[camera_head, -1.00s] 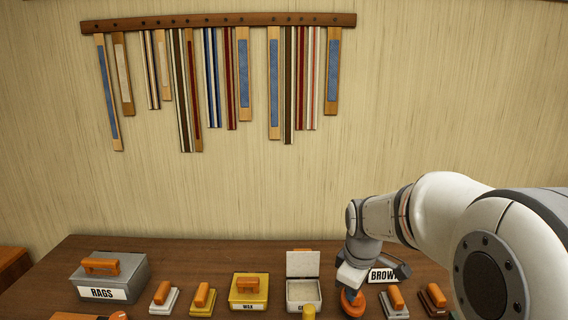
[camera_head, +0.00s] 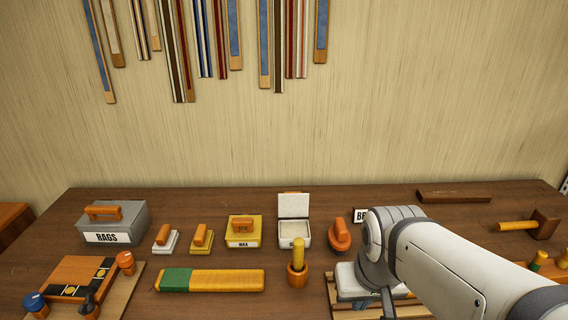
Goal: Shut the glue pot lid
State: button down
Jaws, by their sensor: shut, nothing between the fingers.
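The glue pot (camera_head: 294,235) is a white square box near the back middle of the table. Its lid (camera_head: 293,205) stands up open, hinged at the rear, with an orange handle just showing behind its top. Pale contents show inside the pot. My gripper (camera_head: 387,304) is at the lower right of the view, to the right of the pot and nearer the front edge, apart from the lid. It is shut and empty, and only partly seen past my arm.
A yellow WAX box (camera_head: 244,231) stands left of the pot, an orange-handled tool (camera_head: 340,236) right of it. A wooden cup (camera_head: 297,274) with an upright yellow handle stands in front. A grey RAGS box (camera_head: 115,222) is at far left.

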aim_at(290, 204)
jog(key=u, duration=0.1)
jog(key=k, duration=0.35)
jog(key=z, duration=1.45)
jog(key=k, duration=0.6)
jog(key=u, duration=1.25)
jog(key=i, duration=1)
jog(key=u, duration=0.05)
